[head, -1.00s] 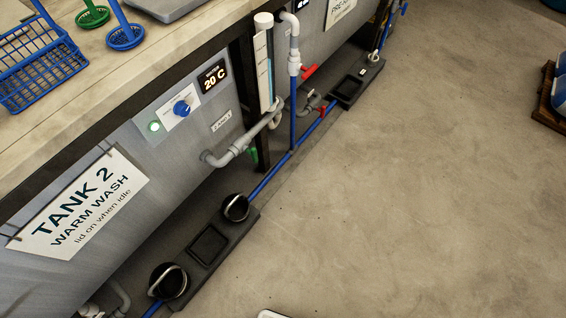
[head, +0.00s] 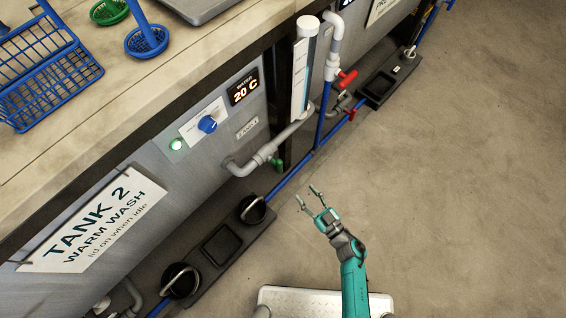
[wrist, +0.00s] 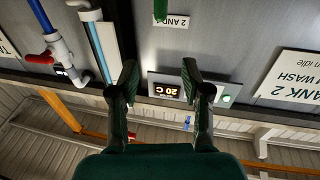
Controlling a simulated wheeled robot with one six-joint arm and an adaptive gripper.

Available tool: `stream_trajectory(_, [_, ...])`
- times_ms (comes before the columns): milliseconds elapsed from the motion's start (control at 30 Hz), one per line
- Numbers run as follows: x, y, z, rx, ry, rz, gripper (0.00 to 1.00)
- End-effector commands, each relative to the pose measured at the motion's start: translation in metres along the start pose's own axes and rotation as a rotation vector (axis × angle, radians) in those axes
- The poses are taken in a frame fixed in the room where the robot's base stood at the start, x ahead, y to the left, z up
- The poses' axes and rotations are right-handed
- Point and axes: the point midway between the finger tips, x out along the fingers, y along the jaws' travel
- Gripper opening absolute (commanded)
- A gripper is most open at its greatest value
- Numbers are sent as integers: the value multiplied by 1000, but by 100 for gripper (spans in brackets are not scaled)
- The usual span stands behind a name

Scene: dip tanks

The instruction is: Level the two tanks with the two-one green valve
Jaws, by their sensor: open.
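The green valve handle (head: 277,164) shows small in the head view, low under the grey pipe (head: 266,151) and near the "2 AND 1" label (head: 247,128). A green handle (wrist: 160,10) also hangs at the top edge of the upside-down wrist view, partly cut off. Tank 2 (head: 165,160) has a sign reading "WARM WASH". The other tank (head: 372,42) stands farther right. A clear level tube (head: 304,70) is between them. My gripper (head: 309,195) is open and empty over the floor, apart from the valve; its fingers (wrist: 157,85) frame the 20 C display in the wrist view.
A red handle (head: 347,78) sits on the piping to the right, and a smaller red one (head: 351,114) on the blue floor pipe. A black tray (head: 222,245) with dark round pots lies along the tank's foot. The floor on the right is clear.

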Motion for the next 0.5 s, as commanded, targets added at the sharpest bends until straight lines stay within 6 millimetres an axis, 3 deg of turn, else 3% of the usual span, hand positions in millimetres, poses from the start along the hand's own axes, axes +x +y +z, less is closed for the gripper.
stream_trajectory(33, [14, 7, 6, 5, -5, -38, 48])
stream_trajectory(200, [41, 15, 23, 37, -34, -145, 48])
stream_trajectory(500, [61, 16, 31, 54, -53, -200, 48])
